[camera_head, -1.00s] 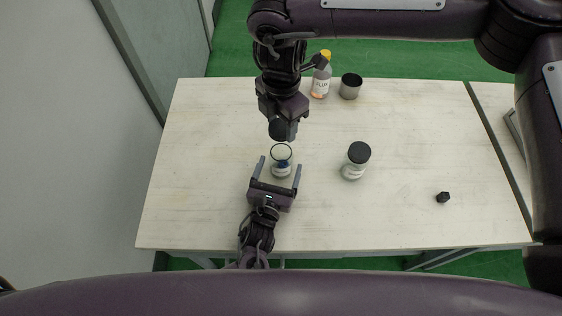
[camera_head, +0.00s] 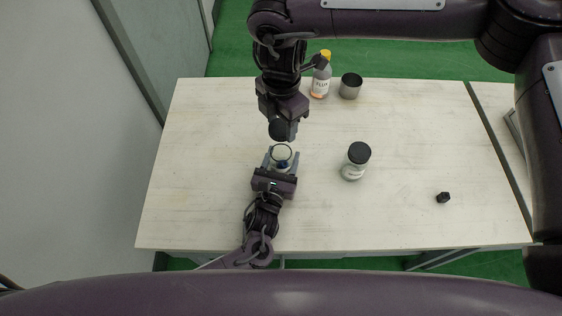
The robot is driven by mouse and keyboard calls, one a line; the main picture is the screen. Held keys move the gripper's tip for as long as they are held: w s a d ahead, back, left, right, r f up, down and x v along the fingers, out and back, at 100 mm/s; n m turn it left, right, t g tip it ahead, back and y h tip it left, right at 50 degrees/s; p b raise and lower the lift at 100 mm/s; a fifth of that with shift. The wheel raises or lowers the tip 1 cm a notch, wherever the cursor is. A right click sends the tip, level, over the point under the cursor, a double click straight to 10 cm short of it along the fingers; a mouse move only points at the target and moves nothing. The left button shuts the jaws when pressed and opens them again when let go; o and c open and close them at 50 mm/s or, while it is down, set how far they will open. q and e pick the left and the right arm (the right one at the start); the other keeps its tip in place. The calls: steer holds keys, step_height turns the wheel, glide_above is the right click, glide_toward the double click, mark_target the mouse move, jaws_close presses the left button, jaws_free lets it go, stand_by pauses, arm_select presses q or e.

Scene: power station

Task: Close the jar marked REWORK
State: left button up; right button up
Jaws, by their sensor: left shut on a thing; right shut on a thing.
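An open glass jar (camera_head: 281,154) with a pale rim and blue contents stands on the table near the middle left. My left gripper (camera_head: 282,161) is shut on this jar from the front, one finger on each side. My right gripper (camera_head: 281,119) is shut on a black lid (camera_head: 279,130) and holds it just behind and above the jar, apart from its rim. A second jar (camera_head: 353,172) with a black lid on stands to the right; its label is too small to read. The open jar's label is hidden by my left gripper.
A small black block (camera_head: 443,197) lies at the right. The pale table (camera_head: 200,185) is clear at left and front right.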

arm_select(q)
steer(key=c, duration=0.4)
arm_select(e)
glide_above(281, 144)
steer(key=s, duration=0.2)
steer(key=shift+s+f, duration=0.1)
steer(key=shift+f, duration=2.4)
steer(key=shift+f, duration=0.9)
steer(key=shift+f, duration=0.6)
